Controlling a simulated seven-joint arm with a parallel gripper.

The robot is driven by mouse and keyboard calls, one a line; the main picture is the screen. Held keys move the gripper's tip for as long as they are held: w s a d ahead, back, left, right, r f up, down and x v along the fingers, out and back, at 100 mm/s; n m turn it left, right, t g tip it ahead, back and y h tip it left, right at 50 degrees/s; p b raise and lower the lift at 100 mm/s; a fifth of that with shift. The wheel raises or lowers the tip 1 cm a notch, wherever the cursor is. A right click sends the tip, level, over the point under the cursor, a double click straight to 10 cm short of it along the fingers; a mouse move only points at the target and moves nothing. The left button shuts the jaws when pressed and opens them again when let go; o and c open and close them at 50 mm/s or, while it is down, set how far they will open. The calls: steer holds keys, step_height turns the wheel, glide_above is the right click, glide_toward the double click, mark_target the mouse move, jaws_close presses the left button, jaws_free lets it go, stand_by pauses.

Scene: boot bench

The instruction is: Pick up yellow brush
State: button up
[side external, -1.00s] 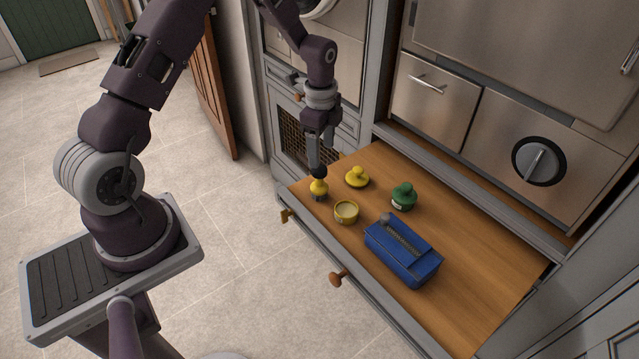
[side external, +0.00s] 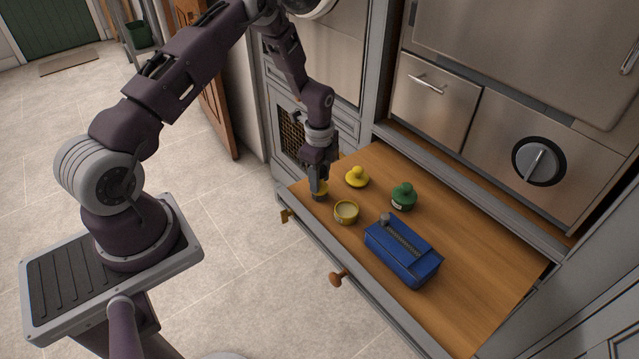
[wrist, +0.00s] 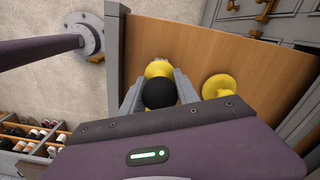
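A small yellow brush (side external: 323,188) with a darker lower part stands near the drawer's front left corner. My gripper (side external: 318,188) is down over it and hides much of it in the side view. In the wrist view the two fingers of my gripper (wrist: 160,82) are apart, one on each side of the yellow brush (wrist: 158,67). A black round shape covers part of the brush there, and I cannot tell what it belongs to. Whether the fingers touch the brush is not clear.
A flat yellow knobbed piece (side external: 357,177) lies just behind, also in the wrist view (wrist: 219,86). A yellow open tin (side external: 346,212) is close on the right. The drawer's right part is clear.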

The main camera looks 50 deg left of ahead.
jaws_close()
step_height(320, 180, up, 10)
steer(key=shift+r, duration=0.1)
stand_by(0.5)
